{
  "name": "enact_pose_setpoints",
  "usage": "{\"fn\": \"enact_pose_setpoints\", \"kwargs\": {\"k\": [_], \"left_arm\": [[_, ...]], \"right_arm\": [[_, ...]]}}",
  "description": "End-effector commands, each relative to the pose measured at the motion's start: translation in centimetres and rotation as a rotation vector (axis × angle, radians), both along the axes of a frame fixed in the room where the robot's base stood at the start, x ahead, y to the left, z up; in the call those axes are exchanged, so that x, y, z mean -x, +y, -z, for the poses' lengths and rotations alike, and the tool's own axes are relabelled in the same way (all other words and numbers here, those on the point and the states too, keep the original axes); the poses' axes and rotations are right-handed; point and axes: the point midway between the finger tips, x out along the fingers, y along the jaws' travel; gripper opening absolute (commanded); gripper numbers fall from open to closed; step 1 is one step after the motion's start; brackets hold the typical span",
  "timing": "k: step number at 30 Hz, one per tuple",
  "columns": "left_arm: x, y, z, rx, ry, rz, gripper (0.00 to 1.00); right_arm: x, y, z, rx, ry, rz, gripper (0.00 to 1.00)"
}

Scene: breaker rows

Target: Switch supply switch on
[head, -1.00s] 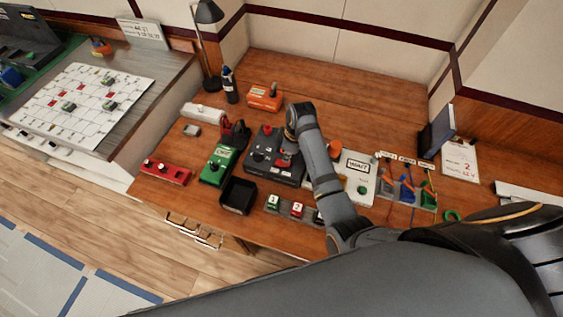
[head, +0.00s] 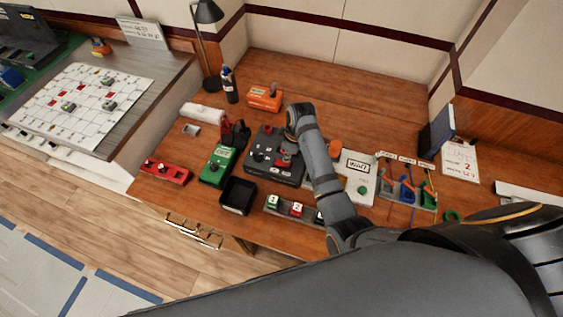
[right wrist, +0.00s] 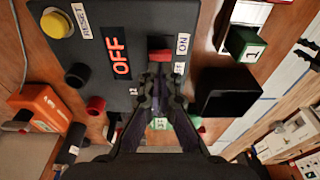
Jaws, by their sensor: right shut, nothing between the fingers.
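The dark control box (head: 262,165) stands mid-desk; in the right wrist view its face (right wrist: 110,25) fills the upper left. An orange display (right wrist: 120,52) there reads OFF. A red switch (right wrist: 160,55) sits beside a label (right wrist: 182,46) reading ON. My right gripper (right wrist: 160,76) is shut and empty, its fingertips right at the red switch; I cannot tell whether they touch it. In the head view my right arm reaches over the box and hides part of it. I cannot tell which control carries the supply name. My left gripper is not in view.
A yellow button (right wrist: 56,23) is on the box near a RESET label. A black tray (head: 238,196), a green box (head: 217,166) and a red strip (head: 166,172) stand to its left.

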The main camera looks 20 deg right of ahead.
Motion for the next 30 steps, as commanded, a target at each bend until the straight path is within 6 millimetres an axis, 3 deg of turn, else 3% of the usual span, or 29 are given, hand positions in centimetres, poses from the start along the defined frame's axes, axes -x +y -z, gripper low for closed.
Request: {"fn": "enact_pose_setpoints", "kwargs": {"k": [30], "left_arm": [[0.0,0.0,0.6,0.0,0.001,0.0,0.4]], "right_arm": [[0.0,0.0,1.6,0.0,0.001,0.0,0.0]]}}
